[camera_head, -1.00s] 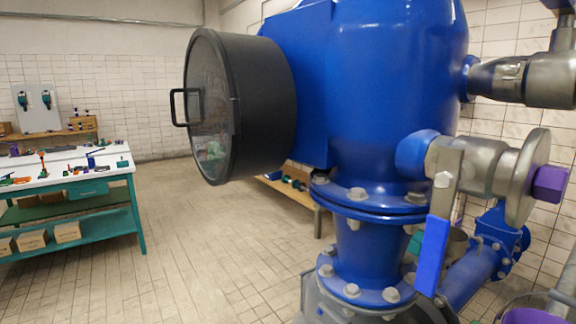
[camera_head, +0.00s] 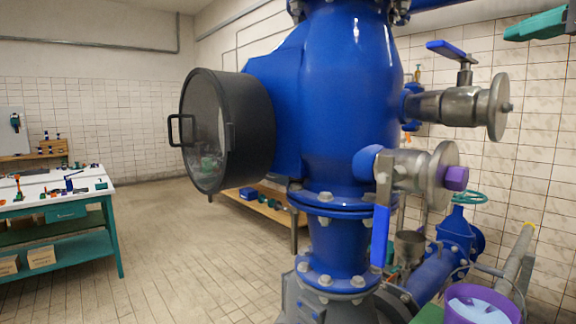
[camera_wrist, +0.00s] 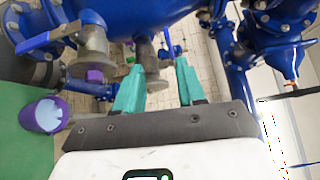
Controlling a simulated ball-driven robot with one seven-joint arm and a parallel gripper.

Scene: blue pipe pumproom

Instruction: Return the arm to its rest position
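In the wrist view my gripper (camera_wrist: 161,68) shows two teal fingers spread apart, with nothing held between them. Floor and pipework show through the gap. In the head view a teal piece (camera_head: 540,25), which looks like one of my gripper's fingers, enters at the top right edge, high above the valves. The rest of my arm is out of that view.
The large blue pump body (camera_head: 345,100) with its round dark hatch (camera_head: 228,130) stands close ahead. Valves (camera_head: 440,106) stick out rightward, above a purple bucket (camera_head: 480,305). A teal workbench (camera_head: 75,255) is at left. Open tiled floor (camera_head: 180,240) lies between.

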